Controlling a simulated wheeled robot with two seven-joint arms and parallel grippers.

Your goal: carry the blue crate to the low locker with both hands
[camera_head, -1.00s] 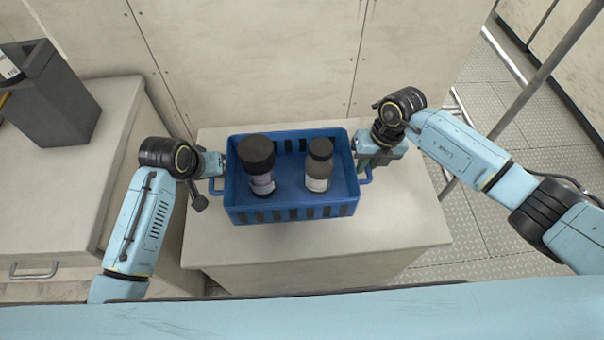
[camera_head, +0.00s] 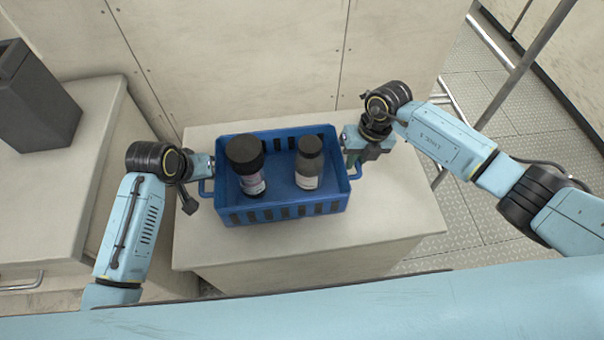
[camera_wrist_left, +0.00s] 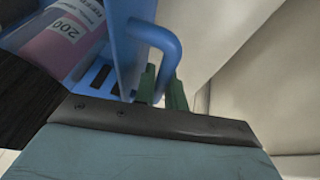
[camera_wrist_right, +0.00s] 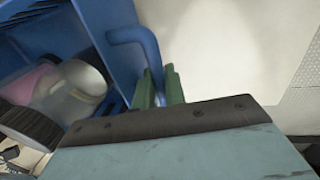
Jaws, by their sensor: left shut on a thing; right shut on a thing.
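The blue crate (camera_head: 283,212) is over the pale locker top (camera_head: 400,225) in the middle of the head view, and I cannot tell whether it touches it. Two dark-capped bottles stand in it, a larger one (camera_head: 247,168) on the left and a smaller one (camera_head: 308,165) on the right. My left gripper (camera_head: 207,178) is shut on the crate's left handle, which shows in the left wrist view (camera_wrist_left: 160,38). My right gripper (camera_head: 352,168) is shut on the right handle, which shows in the right wrist view (camera_wrist_right: 137,38).
A higher pale cabinet (camera_head: 60,190) stands to the left with a dark grey bin (camera_head: 32,105) on it. A pale panelled wall (camera_head: 240,60) is behind the crate. A metal pole (camera_head: 525,65) and open tread-plate floor (camera_head: 490,190) are to the right.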

